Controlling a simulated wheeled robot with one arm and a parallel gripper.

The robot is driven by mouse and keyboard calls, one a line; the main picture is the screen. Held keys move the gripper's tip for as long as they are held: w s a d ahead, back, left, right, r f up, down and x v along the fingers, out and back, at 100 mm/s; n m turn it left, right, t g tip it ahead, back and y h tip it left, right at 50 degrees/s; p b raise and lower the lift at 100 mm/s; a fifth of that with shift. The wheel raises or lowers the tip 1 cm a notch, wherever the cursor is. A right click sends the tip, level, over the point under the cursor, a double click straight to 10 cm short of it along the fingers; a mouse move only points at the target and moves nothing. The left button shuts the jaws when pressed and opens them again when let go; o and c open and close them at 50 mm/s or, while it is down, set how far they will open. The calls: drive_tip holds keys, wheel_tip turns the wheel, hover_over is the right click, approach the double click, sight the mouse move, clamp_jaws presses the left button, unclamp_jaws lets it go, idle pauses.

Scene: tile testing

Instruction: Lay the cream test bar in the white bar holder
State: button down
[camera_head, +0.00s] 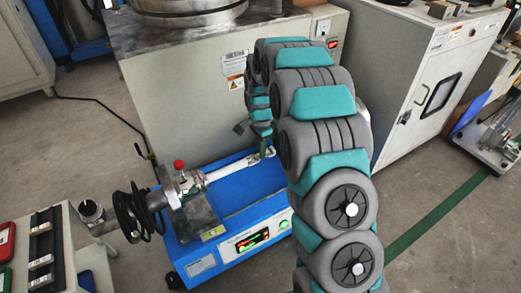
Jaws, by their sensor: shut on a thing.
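My gripper (262,146) is small in the view, partly behind my own arm, and points down over the far right end of the blue test machine (240,190). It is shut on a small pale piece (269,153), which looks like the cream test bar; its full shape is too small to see. A white rod-like part (232,168) lies along the machine top and ends just left of my fingertips. The white bar holder is likely at this end, but I cannot tell it apart from the rod. I cannot tell whether the bar touches it.
A red-knobbed clamp (180,170) and black coiled hose stand on the machine's left. A black tray (45,225) with several light bars is at the lower left. A big grey cabinet (190,90) rises close behind the machine. Another grey cabinet (425,75) stands right.

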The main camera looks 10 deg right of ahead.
drive_tip(key=shift+f, duration=0.25)
drive_tip(key=c, duration=0.8)
unclamp_jaws()
drive_tip(key=shift+c, duration=0.2)
drive_tip(key=shift+r, duration=0.15)
wheel_tip(320, 180, up, 11)
drive_tip(key=s+r+n, duration=0.3)
drive_tip(key=s+r, duration=0.1)
drive_tip(key=s, duration=0.5)
drive_tip(key=s+r+n, duration=0.3)
drive_tip(key=s+r, duration=0.1)
drive_tip(key=s, duration=0.5)
drive_tip(key=s+n+g, duration=0.1)
drive_tip(key=s+n, duration=0.7)
drive_tip(key=s, duration=1.7)
drive_tip(key=shift+s+f+g, duration=0.3)
drive_tip(key=shift+f+g, duration=0.1)
drive_tip(key=shift+f, duration=0.05)
